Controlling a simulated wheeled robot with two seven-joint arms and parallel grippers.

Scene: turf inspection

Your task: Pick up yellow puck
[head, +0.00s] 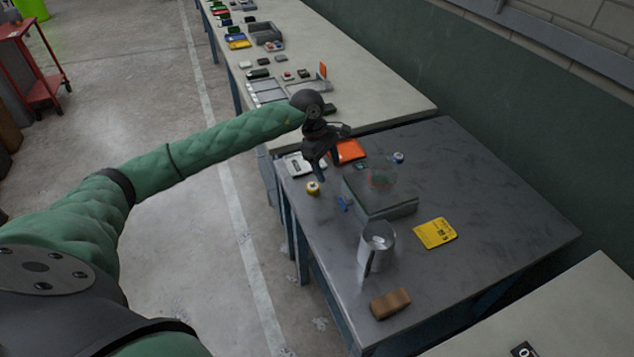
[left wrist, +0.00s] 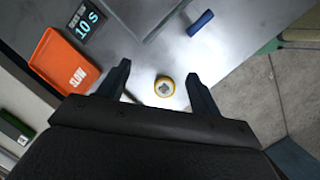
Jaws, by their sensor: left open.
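The yellow puck (head: 313,188) is a small round piece with a pale top, lying near the left edge of the dark metal table (head: 500,225). In the left wrist view the puck (left wrist: 164,86) shows between and beyond the fingertips, apart from both. My left gripper (head: 320,172) is open and empty, pointing down above the table's left side, close to the puck. In the left wrist view its two fingers (left wrist: 158,80) stand wide apart. My right gripper is in neither view.
An orange tray (head: 349,151), a grey box (head: 385,212), a small blue piece (head: 343,204), a metal cylinder (head: 376,249), a yellow card (head: 435,233) and a brown block (head: 390,303) are on the table. The table's right side is mostly clear. A long pale bench (head: 370,95) stands behind.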

